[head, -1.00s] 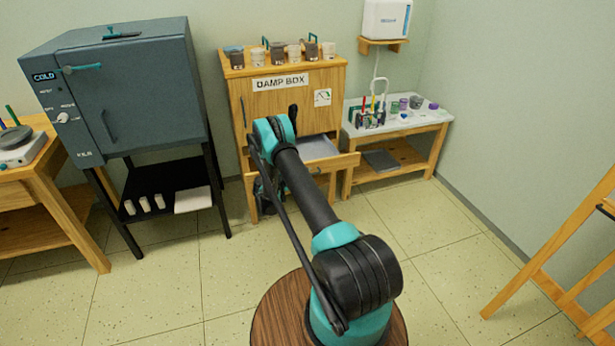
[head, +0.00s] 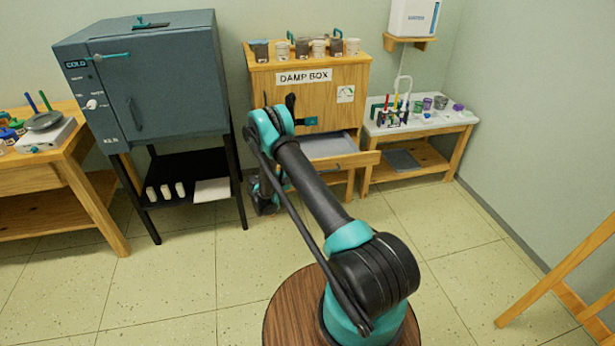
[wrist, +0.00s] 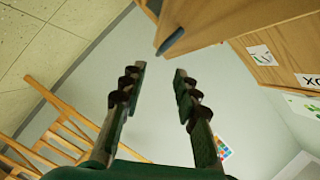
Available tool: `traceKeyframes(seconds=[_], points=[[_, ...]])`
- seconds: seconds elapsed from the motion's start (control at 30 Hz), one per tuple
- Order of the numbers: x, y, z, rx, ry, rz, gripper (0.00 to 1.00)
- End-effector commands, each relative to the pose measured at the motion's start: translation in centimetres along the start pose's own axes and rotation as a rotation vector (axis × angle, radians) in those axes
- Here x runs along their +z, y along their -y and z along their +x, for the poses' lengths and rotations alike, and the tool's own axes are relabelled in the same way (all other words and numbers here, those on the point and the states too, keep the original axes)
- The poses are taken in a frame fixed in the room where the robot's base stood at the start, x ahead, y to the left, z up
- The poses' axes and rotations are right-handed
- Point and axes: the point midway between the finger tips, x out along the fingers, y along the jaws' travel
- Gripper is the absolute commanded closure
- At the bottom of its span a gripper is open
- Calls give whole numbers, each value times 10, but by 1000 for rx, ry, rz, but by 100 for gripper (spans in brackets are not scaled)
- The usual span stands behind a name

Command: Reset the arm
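My arm (head: 318,195) rises from the round wooden-topped base at the bottom of the head view. It reaches up and away toward the damp box, with its teal elbow (head: 270,130) in front of the cabinet's left part. My gripper (wrist: 160,72) shows in the wrist view with its two dark green fingers apart and nothing between them.
The damp box (head: 330,98) has its drawer (head: 330,147) pulled out, close beside my arm. A low bench (head: 440,125) is right. An easel (head: 560,270) stands at far right. Open floor lies between.

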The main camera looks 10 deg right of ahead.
Motion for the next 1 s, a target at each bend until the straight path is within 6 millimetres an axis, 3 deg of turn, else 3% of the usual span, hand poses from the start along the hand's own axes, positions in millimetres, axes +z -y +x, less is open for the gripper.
traceKeyframes(seconds=[0.27, 0.43, 0.7, 1.0], points=[[-2, 3, 0, 5, 3, -10, 69], [-18, 23, 1, 54, 38, -114, 69], [-70, 64, -5, 169, 175, -414, 69], [-142, 90, -23, 239, 375, -726, 69]])
